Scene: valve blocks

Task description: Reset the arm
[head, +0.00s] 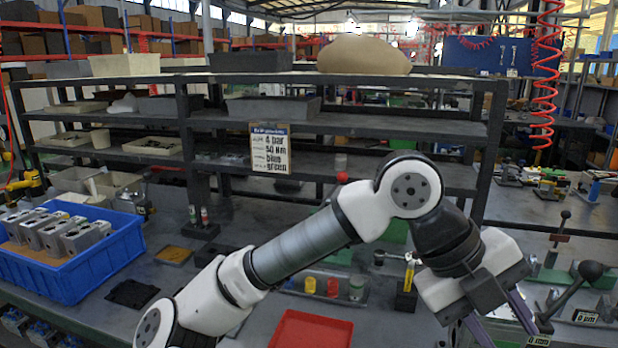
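My arm reaches across the front of the workbench, from the bottom left to the right. My gripper (504,326) hangs at the lower right, pointing down past a black lever. The lower end of the nearer finger is cut off by the picture's bottom edge.
A blue bin (85,262) with several grey valve blocks (52,235) stands at left. A red tray (312,330) lies at bottom centre, with coloured caps (332,287) behind it. A black-knobbed lever (590,270) stands close right of my gripper. A sign (270,150) hangs on the shelf.

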